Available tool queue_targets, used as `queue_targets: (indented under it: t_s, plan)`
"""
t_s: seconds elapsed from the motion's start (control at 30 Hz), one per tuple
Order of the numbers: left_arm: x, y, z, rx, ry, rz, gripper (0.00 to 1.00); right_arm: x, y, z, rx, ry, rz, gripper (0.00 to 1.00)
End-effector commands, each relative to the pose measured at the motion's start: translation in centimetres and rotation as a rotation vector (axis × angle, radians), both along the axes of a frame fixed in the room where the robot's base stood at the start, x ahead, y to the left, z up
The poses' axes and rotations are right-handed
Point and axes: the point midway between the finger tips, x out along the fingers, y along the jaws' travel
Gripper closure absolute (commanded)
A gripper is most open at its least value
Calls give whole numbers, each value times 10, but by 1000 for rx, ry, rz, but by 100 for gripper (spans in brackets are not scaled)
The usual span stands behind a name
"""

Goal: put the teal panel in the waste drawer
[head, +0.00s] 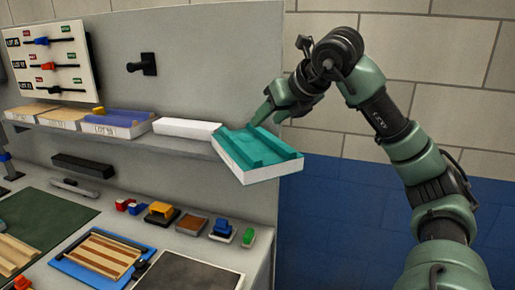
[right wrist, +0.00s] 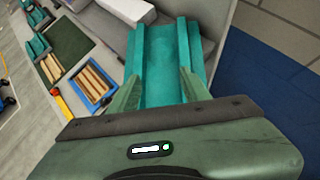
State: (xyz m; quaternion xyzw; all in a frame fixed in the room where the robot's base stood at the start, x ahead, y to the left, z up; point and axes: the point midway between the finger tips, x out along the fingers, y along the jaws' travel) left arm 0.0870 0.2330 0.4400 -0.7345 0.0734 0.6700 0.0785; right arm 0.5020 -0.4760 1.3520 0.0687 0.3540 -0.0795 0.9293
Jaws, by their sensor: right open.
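The teal panel (head: 258,149) is a ridged teal piece with a white front edge, at the right end of the wall shelf. It sits slanted and its near corner juts past the shelf edge. My right gripper (head: 265,110) is open at the panel's far end. In the right wrist view the teal panel (right wrist: 160,55) runs ahead of the open right gripper (right wrist: 158,88), with one finger near each side. I cannot tell whether the fingers touch it. My left gripper is not in view. I see no waste drawer that I can identify.
A plain white block (head: 187,129) is beside the panel on the shelf (head: 150,143), then a blue-topped lot tray (head: 110,123). Below, the bench holds small coloured parts and a blue tray (head: 72,270) with wooden strips.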

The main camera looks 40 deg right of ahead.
Motion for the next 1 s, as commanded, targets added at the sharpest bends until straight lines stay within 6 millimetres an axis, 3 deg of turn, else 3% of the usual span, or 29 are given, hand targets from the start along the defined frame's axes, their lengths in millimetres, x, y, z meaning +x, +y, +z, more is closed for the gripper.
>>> queue_targets:
  t_s: [0.1, 0.2, 0.7, 1.0]
  plan:
    - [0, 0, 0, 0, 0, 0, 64, -11, -25, -6, -46, 55, -91, 53]
    - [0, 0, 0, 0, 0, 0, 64, -10, -31, -12, -55, 72, -112, 53]
    - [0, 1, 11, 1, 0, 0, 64, 33, -44, -57, -55, 71, -109, 53]
    - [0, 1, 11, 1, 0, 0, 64, 38, -45, -62, -54, 68, -107, 53]
